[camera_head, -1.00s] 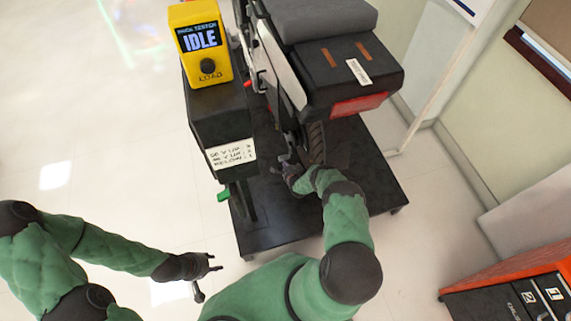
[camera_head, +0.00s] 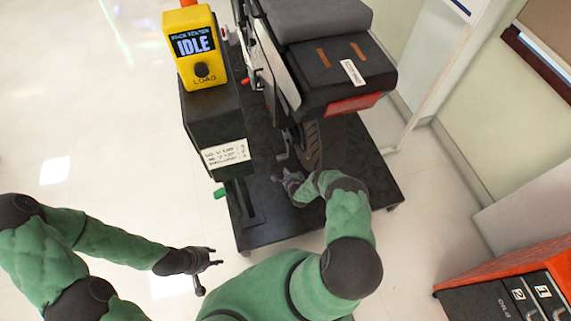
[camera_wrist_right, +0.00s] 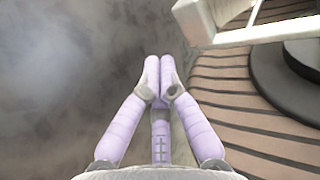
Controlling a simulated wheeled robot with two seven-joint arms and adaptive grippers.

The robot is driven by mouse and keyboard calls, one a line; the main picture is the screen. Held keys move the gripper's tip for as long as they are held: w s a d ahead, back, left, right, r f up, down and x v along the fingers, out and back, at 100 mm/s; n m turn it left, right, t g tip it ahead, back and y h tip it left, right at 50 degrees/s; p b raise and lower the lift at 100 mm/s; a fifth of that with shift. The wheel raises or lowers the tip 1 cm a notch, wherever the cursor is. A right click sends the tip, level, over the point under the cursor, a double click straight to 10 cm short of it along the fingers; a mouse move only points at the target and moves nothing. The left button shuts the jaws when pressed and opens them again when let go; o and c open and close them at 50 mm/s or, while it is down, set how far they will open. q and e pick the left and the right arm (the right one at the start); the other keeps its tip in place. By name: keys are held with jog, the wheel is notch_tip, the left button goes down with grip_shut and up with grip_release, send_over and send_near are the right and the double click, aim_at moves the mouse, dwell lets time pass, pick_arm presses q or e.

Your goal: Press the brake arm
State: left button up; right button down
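A motorcycle (camera_head: 340,75) stands on a dark platform (camera_head: 375,190), its rear wheel (camera_head: 312,145) toward me. A small grey metal lever (camera_head: 282,155), which may be the brake arm, shows left of that wheel. In the right wrist view a pale metal bar (camera_wrist_right: 245,33) crosses the upper right; I cannot tell if it is the same part. My right gripper (camera_head: 287,178) is just below the lever in the head view. Its fingertips (camera_wrist_right: 159,65) meet with nothing visible between them, apart from the bar. My left gripper (camera_head: 216,255) is open and empty, left of the platform.
A yellow tester (camera_head: 200,50) reading IDLE sits on a black box (camera_head: 215,125) left of the motorcycle. A green part (camera_head: 220,193) sticks out below the box. An orange-topped cabinet (camera_head: 510,270) stands at lower right. The floor at left is clear.

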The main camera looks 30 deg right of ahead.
jog(key=s+a+r+p, duration=0.1)
jog(key=s, duration=0.4)
jog(key=shift+s+a+r+p, duration=0.15)
jog(key=shift+s+a+p, duration=0.15)
jog(key=shift+s+p, duration=0.1)
dwell(0.5)
